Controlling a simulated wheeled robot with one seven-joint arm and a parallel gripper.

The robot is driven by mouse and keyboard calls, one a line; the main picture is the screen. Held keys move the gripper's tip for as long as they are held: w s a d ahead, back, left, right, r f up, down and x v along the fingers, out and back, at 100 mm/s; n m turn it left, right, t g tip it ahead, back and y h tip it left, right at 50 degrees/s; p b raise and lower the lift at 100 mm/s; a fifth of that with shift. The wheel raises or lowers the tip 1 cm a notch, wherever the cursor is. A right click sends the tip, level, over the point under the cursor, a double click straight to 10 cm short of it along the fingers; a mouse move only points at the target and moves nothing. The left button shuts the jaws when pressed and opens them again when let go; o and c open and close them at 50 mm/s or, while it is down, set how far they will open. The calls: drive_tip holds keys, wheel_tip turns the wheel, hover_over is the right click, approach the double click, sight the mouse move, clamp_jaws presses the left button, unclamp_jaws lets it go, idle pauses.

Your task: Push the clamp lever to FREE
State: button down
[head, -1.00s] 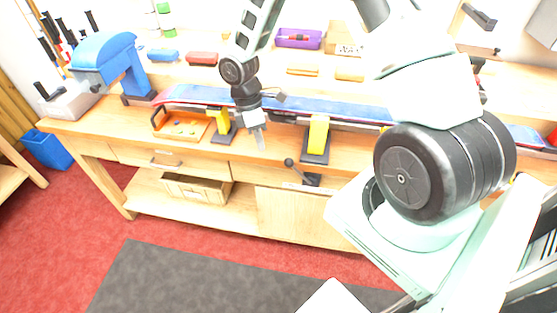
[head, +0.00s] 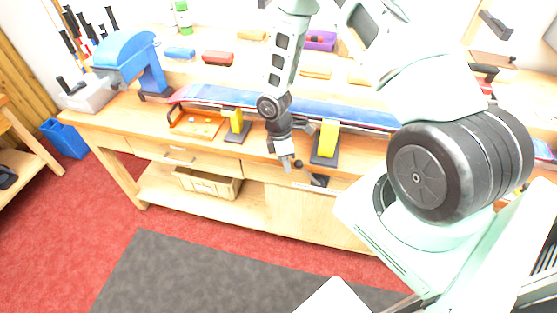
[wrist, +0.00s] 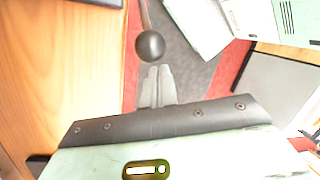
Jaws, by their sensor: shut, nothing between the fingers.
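The clamp lever, with a dark ball knob (head: 298,164) and a black base (head: 319,180), is on the front edge of the workbench. In the wrist view the knob (wrist: 150,46) sits at the end of a thin grey rod, just beyond my fingertips. My gripper (head: 287,166) is shut and empty, pointing down just left of the knob. In the wrist view my gripper (wrist: 158,70) has its two fingers together. I cannot tell whether the tips touch the knob. A pale label strip (head: 304,187) is beside the lever base; its text is too small to read.
A long blue board (head: 350,113) lies behind my gripper, near yellow supports (head: 327,139). An orange tray (head: 197,124) and a blue vise (head: 125,52) are to the left. The floor in front holds a dark mat (head: 190,275) and is otherwise clear.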

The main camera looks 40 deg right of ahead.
sight(296, 165)
drive_tip(key=shift+s+d+r, duration=0.15)
drive_tip(key=shift+d, duration=0.2)
drive_tip(key=shift+s+r, duration=0.1)
drive_tip(key=shift+s+d+r+p, duration=0.5)
drive_tip(key=shift+s+d+r, duration=0.2)
drive_tip(key=shift+s+r, duration=0.15)
drive_tip(key=shift+s+d+r+p, duration=0.15)
drive_tip(key=shift+s+d+r, duration=0.15)
drive_tip(key=shift+s+d, duration=0.4)
drive_tip(key=shift+s+d+r+p, duration=0.25)
drive_tip(key=shift+s+d, duration=0.2)
drive_tip(key=shift+s, duration=0.3)
drive_tip(key=shift+s+d+r+p, duration=0.1)
drive_tip(key=shift+s+d+r, duration=0.2)
drive_tip(key=shift+s+d, duration=0.4)
drive_tip(key=shift+s, duration=0.1)
drive_tip(key=shift+a, duration=0.1)
